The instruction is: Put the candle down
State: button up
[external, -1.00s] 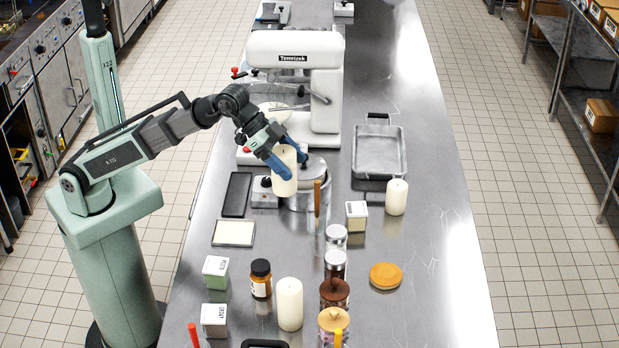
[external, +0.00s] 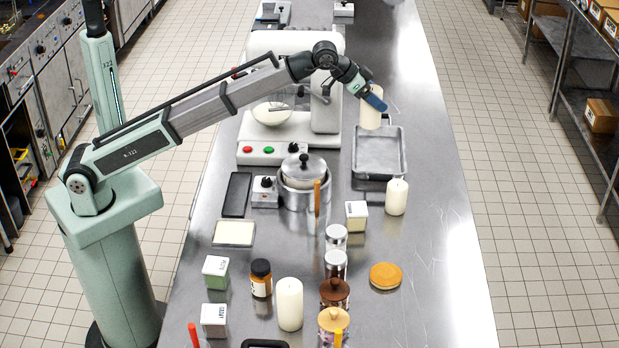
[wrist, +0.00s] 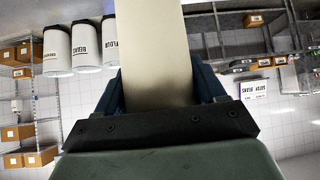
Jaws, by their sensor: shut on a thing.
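My gripper (external: 373,101) is shut on a cream pillar candle (external: 370,116). It holds the candle upright over the back end of the grey baking tray (external: 402,152); I cannot tell how high above the counter it is. In the wrist view the held candle (wrist: 155,45) stands between the fingers and fills the middle. Two other cream candles stand on the counter: one just in front of the tray (external: 396,198), one near the front (external: 289,304).
The steel counter (external: 440,270) is clear along its right side. A white mixer (external: 270,45) stands left of my gripper. A lidded pot (external: 304,183) is in front of the mixer. Several jars and tins, and an orange disc (external: 385,276), stand nearer the front.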

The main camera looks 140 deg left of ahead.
jog(key=s+a+n+g, duration=0.1)
jog(key=s+a, duration=0.3)
jog(key=a, duration=0.3)
jog(key=s+a+n, duration=0.1)
jog(key=s+a, duration=0.2)
jog(key=a, duration=0.4)
jog(key=shift+y, duration=0.4)
jog(key=shift+s+d+f, duration=0.1)
jog(key=shift+d+f, duration=0.05)
jog(key=shift+f, duration=10.75)
jog(key=shift+f, duration=0.15)
jog(key=o, duration=1.3)
jog(key=v, duration=1.2)
jog(key=shift+d, duration=0.1)
